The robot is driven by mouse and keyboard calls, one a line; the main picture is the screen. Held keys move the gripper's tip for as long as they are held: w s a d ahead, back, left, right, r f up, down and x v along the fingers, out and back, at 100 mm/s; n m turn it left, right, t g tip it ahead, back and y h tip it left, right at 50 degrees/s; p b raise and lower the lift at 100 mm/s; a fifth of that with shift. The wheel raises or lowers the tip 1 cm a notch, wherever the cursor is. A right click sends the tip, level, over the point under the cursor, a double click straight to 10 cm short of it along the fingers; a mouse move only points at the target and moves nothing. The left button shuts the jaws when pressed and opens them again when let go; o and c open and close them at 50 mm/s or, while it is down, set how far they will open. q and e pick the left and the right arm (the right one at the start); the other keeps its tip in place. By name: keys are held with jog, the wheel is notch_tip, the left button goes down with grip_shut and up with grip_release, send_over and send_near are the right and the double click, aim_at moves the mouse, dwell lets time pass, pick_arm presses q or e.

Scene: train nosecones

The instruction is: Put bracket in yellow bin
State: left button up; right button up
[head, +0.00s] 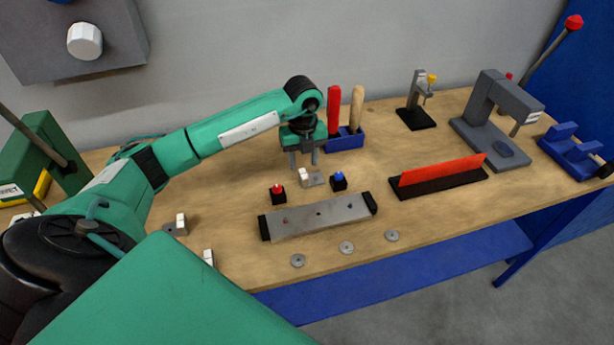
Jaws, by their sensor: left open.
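My left gripper (304,162) points down over the wooden bench. Its two fingers are apart, with nothing seen between them. A small grey bracket with a white upright block (305,178) stands on the bench just below the fingertips; I cannot tell if they touch it. Two similar pieces lie nearer, one (181,225) beside my left arm and one (208,257) at the front edge, partly hidden. My right gripper is out of view.
A grey bar (317,216) lies in front, with several washers. A blue holder (345,139) with two handles stands behind. A red-edged black strip (438,181) and grey press (490,128) are right.

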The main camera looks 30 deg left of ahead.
aim_at(304, 174)
pick_arm(q)
notch_tip(304, 174, down, 5)
jog(key=shift+w+a+p, duration=0.15)
jog(key=shift+p, duration=1)
jog(key=shift+f, duration=0.25)
jog(key=c, duration=0.9)
grip_shut()
